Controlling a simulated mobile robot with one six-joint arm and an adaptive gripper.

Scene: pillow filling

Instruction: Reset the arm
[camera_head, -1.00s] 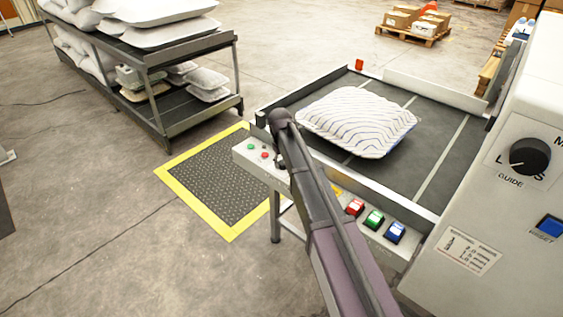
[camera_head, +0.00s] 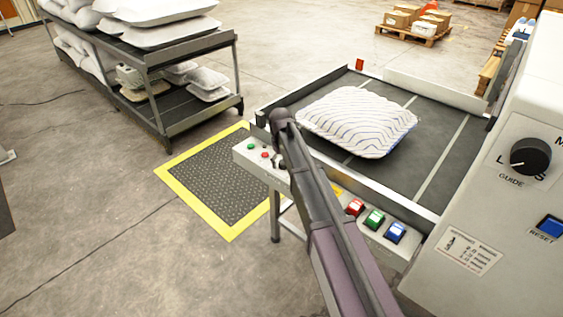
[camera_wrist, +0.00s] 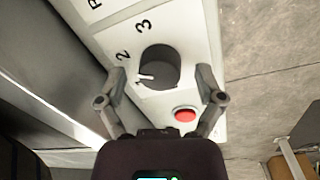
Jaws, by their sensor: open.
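My arm reaches over the front edge of the machine table in the head view, and its end hides most of my gripper there. In the wrist view my gripper (camera_wrist: 160,85) is open. Its two fingers stand on either side of a black rotary knob (camera_wrist: 159,67) on a white panel marked with 2 and 3. I see no clear contact between fingers and knob. The knob's white mark points to the lower left. A red button (camera_wrist: 185,115) sits just below the knob, near the right finger.
A striped pillow (camera_head: 357,121) lies on the dark machine table (camera_head: 440,130). Red, green (camera_head: 374,219) and blue buttons line the front rail. A white cabinet with a GUIDE knob (camera_head: 530,157) stands right. A rack (camera_head: 190,120) of pillows stands left, beyond a yellow-edged mat (camera_head: 215,185).

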